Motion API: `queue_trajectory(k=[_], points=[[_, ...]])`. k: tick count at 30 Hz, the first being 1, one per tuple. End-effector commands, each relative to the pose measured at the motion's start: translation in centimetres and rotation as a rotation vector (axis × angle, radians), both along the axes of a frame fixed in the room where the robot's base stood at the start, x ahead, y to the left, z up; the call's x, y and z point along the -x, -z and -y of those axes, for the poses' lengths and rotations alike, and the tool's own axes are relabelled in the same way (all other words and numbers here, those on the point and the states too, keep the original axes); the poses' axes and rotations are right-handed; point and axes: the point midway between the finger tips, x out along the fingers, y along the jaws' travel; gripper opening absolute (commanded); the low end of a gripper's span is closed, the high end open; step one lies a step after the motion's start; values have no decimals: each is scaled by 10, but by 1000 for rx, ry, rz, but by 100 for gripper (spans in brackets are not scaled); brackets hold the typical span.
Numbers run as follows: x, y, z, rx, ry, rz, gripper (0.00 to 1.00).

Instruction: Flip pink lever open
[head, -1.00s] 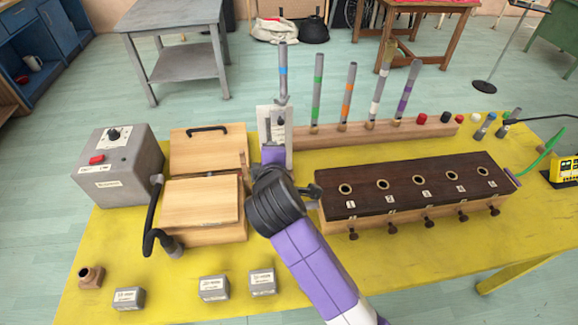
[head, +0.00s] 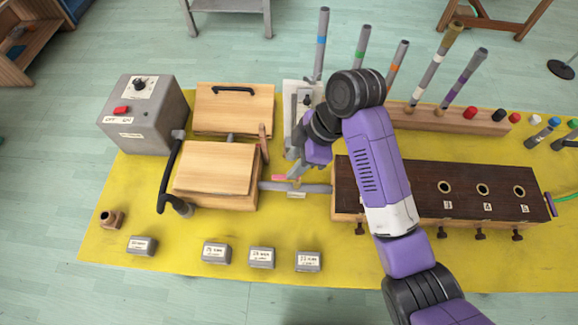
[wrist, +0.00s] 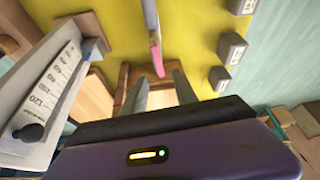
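The pink lever (head: 280,177) is small in the head view, beside the grey pipe (head: 318,188) between the wooden box and the dark block. My gripper (wrist: 160,75) is open and empty, one finger on each side just below the pink tip. Whether either finger touches the lever I cannot tell. In the head view my gripper (head: 296,168) is low over the pipe, and my wrist partly hides that area.
A wooden bellows-like box (head: 215,170) stands to the left, a dark block with holes (head: 465,190) to the right. A white-scaled gauge board (wrist: 50,90) is close on the left in the wrist view. Small grey blocks (head: 262,258) line the yellow table's (head: 190,225) front.

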Motion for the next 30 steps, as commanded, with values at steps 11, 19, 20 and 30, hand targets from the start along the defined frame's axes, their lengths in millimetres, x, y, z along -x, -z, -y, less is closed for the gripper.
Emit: queue_trajectory(k=[11,19,20,30], points=[[1,44,-18,0,2,1,35],[0,48,-20,1,2,3,35],[0,48,-20,1,2,3,35],[0,48,-19,1,3,3,0]])
